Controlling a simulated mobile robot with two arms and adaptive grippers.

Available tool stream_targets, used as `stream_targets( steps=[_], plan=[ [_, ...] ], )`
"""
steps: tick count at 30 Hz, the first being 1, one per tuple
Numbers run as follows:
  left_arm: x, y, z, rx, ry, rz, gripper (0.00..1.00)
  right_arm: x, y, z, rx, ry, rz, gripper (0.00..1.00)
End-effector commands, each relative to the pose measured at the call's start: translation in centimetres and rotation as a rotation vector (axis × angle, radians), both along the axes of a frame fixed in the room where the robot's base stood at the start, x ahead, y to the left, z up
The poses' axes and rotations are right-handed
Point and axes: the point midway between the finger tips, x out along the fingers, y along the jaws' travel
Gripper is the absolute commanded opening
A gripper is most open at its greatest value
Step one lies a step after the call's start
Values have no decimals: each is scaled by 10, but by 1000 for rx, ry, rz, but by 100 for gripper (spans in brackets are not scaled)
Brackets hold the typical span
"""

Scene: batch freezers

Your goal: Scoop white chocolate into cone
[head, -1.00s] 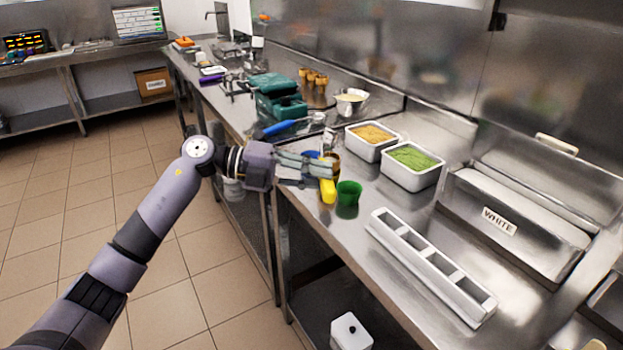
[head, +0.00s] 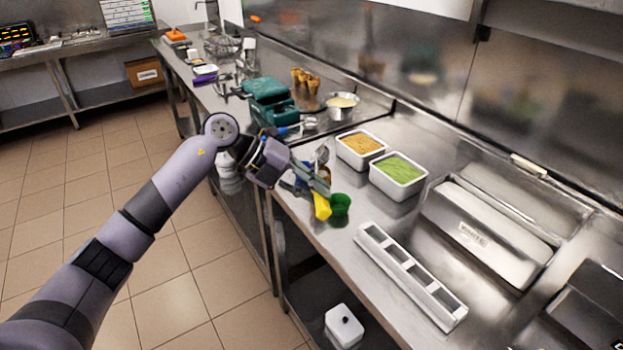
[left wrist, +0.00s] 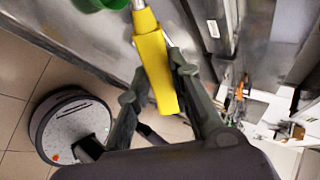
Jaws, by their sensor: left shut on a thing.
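My left gripper (head: 316,188) is shut on a yellow handle (head: 322,206) at the near edge of the counter. In the left wrist view the yellow handle (left wrist: 158,72) lies between the fingers, with a metal shaft at its upper end; its tool head is out of view. A green cup (head: 340,204) stands just right of the handle and partly shows in the left wrist view (left wrist: 97,4). A steel bin with a blurred label, its lid (head: 487,238) closed, is at the right. Several brown cones (head: 305,80) stand at the back. My right gripper is not in view.
White tubs of orange-brown (head: 361,144) and green (head: 399,170) contents sit behind the cup. A white rack with several slots (head: 412,276) lies at the front edge. A metal bowl (head: 341,107) and teal machine (head: 268,98) stand farther back. Counter around the rack is clear.

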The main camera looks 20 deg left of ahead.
Motion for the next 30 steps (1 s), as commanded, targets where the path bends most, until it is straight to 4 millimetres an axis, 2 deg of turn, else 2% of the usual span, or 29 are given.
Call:
stream_targets(
  steps=[1, 23, 30],
  plan=[
    [0, -1, 9, 25, 9, -1, 0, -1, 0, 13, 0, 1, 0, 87],
    [7, -16, 21, 485, 208, -1, 0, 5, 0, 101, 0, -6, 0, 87],
    [13, -29, 24, 737, 315, -2, 0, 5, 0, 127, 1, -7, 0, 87]
  ],
)
